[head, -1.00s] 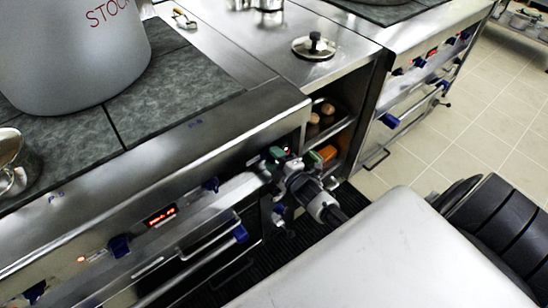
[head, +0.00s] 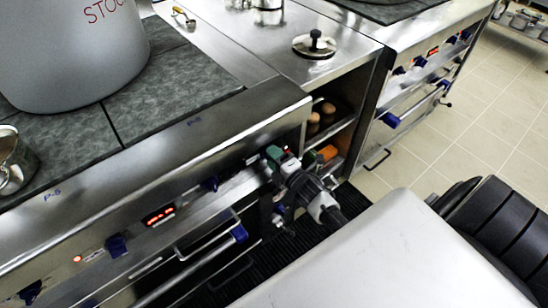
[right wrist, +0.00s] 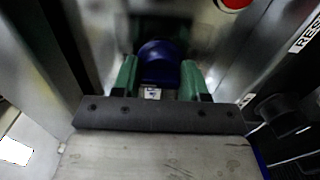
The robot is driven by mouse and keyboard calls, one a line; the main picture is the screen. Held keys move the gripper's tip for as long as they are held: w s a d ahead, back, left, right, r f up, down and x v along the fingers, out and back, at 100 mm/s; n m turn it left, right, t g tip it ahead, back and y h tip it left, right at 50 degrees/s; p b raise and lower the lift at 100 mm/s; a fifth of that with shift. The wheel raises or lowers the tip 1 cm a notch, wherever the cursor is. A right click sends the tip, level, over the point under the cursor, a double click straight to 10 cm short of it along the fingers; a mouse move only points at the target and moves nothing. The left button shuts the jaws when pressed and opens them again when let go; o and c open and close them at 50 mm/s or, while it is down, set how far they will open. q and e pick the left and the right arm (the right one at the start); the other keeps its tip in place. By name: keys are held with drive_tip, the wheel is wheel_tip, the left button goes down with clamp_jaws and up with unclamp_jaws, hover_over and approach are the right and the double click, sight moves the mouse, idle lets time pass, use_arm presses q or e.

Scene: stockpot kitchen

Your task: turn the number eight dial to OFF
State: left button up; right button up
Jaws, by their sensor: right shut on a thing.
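A blue dial (right wrist: 158,62) sits between the two green fingertips of my right gripper (right wrist: 158,82) in the right wrist view. The gripper is shut on it, with a finger on each side. A small label below the dial is too small to read. In the head view my right gripper (head: 282,159) is at the right end of the stove's front panel and hides this dial. Other blue dials (head: 211,184) are along the same panel to the left. My left gripper is not in view.
A red button (right wrist: 233,3) and a partly visible label (right wrist: 305,32) are near the dial. A large stockpot (head: 70,55) stands on the stove top. An oven handle (head: 205,262) runs below the panel. An open shelf (head: 330,138) is right of the gripper. Tiled floor lies beyond.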

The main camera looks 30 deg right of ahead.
drive_tip(key=o, duration=0.9)
drive_tip(key=shift+c, duration=0.2)
drive_tip(key=s, duration=1)
drive_tip(key=shift+s+d, duration=0.4)
